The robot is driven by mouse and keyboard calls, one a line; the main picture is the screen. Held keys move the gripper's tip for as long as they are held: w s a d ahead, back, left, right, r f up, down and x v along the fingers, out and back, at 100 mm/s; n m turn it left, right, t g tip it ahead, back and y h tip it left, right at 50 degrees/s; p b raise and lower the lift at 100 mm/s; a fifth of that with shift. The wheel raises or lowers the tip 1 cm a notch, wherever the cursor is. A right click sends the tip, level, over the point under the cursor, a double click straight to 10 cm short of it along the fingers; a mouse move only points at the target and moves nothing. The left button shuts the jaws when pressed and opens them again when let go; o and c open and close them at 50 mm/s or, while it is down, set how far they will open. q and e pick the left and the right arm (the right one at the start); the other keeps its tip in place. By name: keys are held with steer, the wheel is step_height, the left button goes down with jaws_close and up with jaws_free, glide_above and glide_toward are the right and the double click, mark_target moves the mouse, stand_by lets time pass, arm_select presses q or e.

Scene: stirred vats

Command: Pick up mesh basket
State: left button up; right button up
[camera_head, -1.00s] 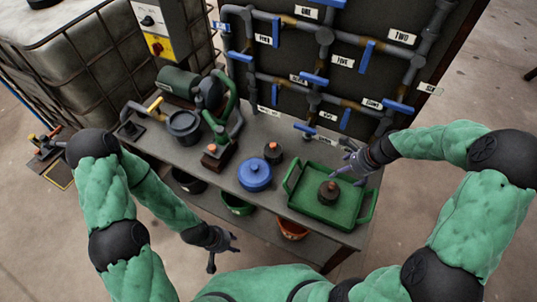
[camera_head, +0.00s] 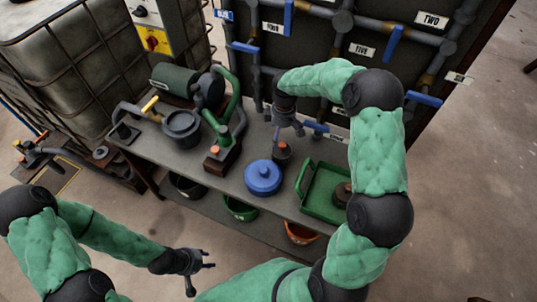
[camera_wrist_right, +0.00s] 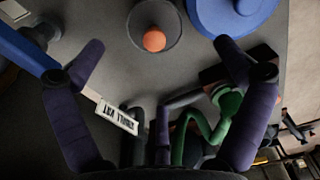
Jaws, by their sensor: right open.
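I cannot make out a mesh basket for certain in either view. A dark round piece with an orange knob (camera_head: 281,153) stands on the bench behind the blue lidded pot (camera_head: 263,178). My right gripper (camera_head: 287,130) is open and empty, just above and behind that piece. In the right wrist view the knobbed piece (camera_wrist_right: 154,40) lies beyond and between the spread fingers of my right gripper (camera_wrist_right: 165,62). The blue pot (camera_wrist_right: 232,14) is at the top right there. My left gripper (camera_head: 204,268) is open and empty in front of the bench, far from these things.
A green tray (camera_head: 318,210) holds another dark piece, partly hidden by my right arm. A dark pot (camera_head: 182,126) and a pump (camera_head: 183,83) stand on the left of the bench. Pipes with a blue valve handle (camera_head: 289,16) rise behind. Bowls sit on the lower shelf, including a green one (camera_head: 240,211).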

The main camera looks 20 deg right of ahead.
mark_target(282, 150)
steer(key=shift+w+a+n, duration=0.1)
steer(key=shift+w+n, duration=0.1)
steer(key=shift+n, duration=0.1)
steer(key=shift+f, duration=0.3)
step_height(282, 150, down, 5)
steer(key=shift+f+b, duration=0.1)
steer(key=shift+b, duration=0.75)
steer(key=f, duration=0.1)
steer(key=f+b, duration=0.1)
steer(key=f, duration=0.1)
steer(key=f+b, duration=0.1)
steer(key=f, duration=0.1)
steer(key=shift+d, duration=0.4)
steer(key=c, duration=1.1)
